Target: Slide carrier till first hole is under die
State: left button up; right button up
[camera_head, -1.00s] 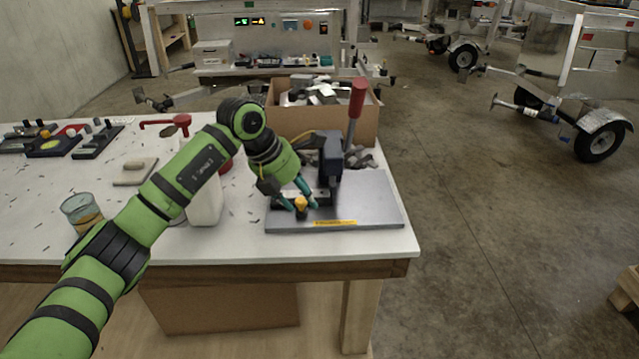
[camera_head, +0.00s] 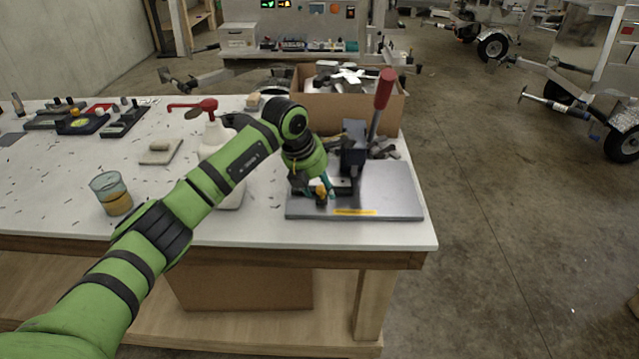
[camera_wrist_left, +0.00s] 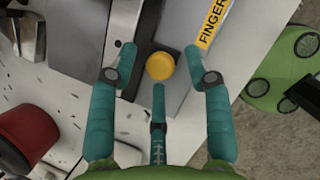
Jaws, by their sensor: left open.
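A hand press (camera_head: 353,150) with a long red lever (camera_head: 384,90) stands on a grey base plate (camera_head: 395,192). The dark carrier (camera_head: 344,185) lies low at the press; its holes and the die cannot be made out. A yellow knob (camera_wrist_left: 160,66) sits at the carrier's near left end. My left gripper (camera_head: 321,194) is over this knob. In the left wrist view its teal fingers (camera_wrist_left: 160,68) are open, with one on each side of the knob and a third below it in the picture. There are visible gaps beside the knob. My right gripper is not in view.
A yellow warning label (camera_head: 354,212) marks the plate's front edge. A cardboard box (camera_head: 345,108) of metal pieces stands behind the press. A glass (camera_head: 111,193) of amber liquid stands farther left.

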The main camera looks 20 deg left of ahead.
pick_arm(q)
grip_shut()
jog(key=shift+d, duration=0.1)
jog(key=shift+w+d+r+b, duration=0.1)
jog(key=shift+w+d+b, duration=0.1)
jog(key=shift+d, duration=0.45)
jog(key=shift+w+d+b, duration=0.15)
jog(key=shift+w+d, duration=0.05)
jog(key=shift+d, duration=0.4)
grip_release()
jog(key=shift+a, duration=0.1)
jog(key=v, duration=1.2)
jog(key=shift+s, duration=0.1)
